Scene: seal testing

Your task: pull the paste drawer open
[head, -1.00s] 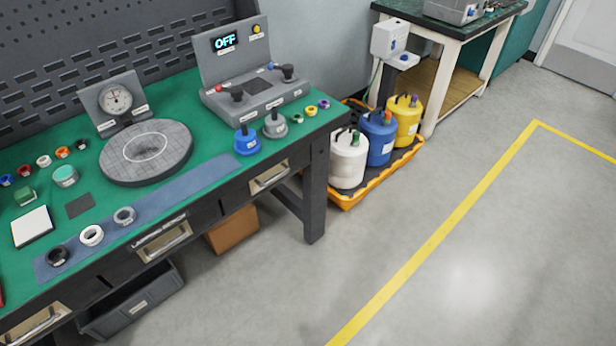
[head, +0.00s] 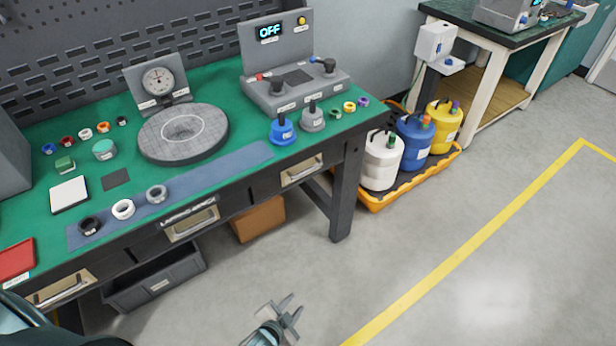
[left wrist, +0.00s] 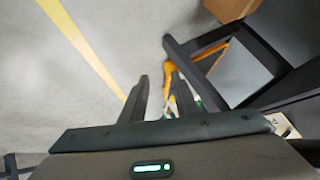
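The lapping bench front has three drawers with metal pull handles: a left drawer (head: 62,287), a middle drawer (head: 191,224) and a right drawer (head: 302,171). All look shut. Their small labels are unreadable, so I cannot tell which is the paste drawer. My left gripper (head: 290,314) is low in the head view, in front of the bench and apart from the drawers. In the left wrist view its two fingers (left wrist: 160,98) are apart, with nothing between them. A pale plate (left wrist: 283,124), perhaps part of a drawer front, shows at the right there. My right gripper is not in view.
A dark bench leg (head: 347,190) stands right of the right drawer. A grey bin (head: 155,283) and a brown box (head: 259,220) sit under the bench. An orange tray (head: 408,188) holds white, blue and yellow containers. The floor in front is clear.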

